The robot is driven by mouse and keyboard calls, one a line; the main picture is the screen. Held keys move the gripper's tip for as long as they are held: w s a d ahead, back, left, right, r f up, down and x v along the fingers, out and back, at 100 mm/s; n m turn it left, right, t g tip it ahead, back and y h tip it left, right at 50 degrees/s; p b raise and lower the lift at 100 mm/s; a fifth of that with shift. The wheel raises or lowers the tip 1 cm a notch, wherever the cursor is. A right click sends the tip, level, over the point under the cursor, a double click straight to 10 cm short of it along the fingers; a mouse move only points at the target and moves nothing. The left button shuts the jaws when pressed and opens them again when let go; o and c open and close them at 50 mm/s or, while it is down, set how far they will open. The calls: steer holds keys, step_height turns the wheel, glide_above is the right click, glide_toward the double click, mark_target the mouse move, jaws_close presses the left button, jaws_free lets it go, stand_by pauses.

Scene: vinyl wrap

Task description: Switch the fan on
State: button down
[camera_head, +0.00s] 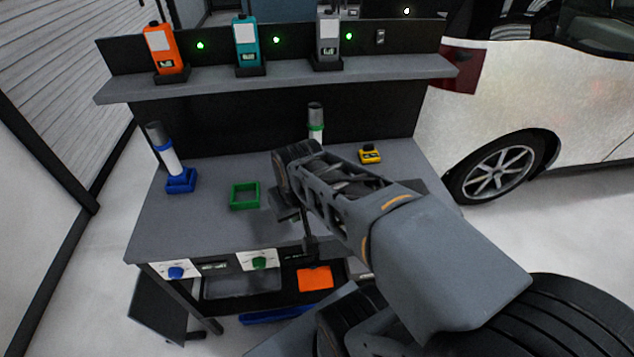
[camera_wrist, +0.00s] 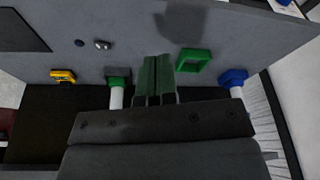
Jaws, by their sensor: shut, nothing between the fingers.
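I cannot make out a fan for certain in either view. A small rocker-like switch (camera_head: 380,36) sits on the black upper panel, right of several green lights. A blue dial (camera_head: 176,272) and a green dial (camera_head: 258,262) sit on white plates along the bench's front edge. My gripper (camera_wrist: 158,60) is shut and empty, its fingers together above the bench top. A dark knob (camera_wrist: 80,43) and a small silver part (camera_wrist: 102,45) show in the wrist view.
On the bench (camera_head: 210,222) stand a blue-based roll (camera_head: 168,155), a green-based roll (camera_head: 316,118), an empty green frame (camera_head: 245,195) and a yellow device (camera_head: 370,154). Orange, teal and grey devices stand on the shelf (camera_head: 200,83). A white car (camera_head: 560,90) is at right.

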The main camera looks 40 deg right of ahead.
steer(key=w+d+m+g+y, duration=0.1)
steer(key=w+d+m, duration=0.1)
steer(key=w+d, duration=0.3)
steer(key=w+d+f+m+g+y, duration=0.1)
steer(key=w+d, duration=0.4)
steer(key=d, duration=0.9)
steer(key=shift+w+f+m, duration=0.25)
steer(key=shift+w+m, duration=0.15)
steer(key=shift+f, duration=0.1)
steer(key=f, duration=0.4)
steer(key=a+f, duration=0.1)
steer(key=f, duration=0.4)
steer(key=w+a+f+p, duration=0.1)
steer(key=f, duration=0.3)
steer(key=shift+f, duration=0.35)
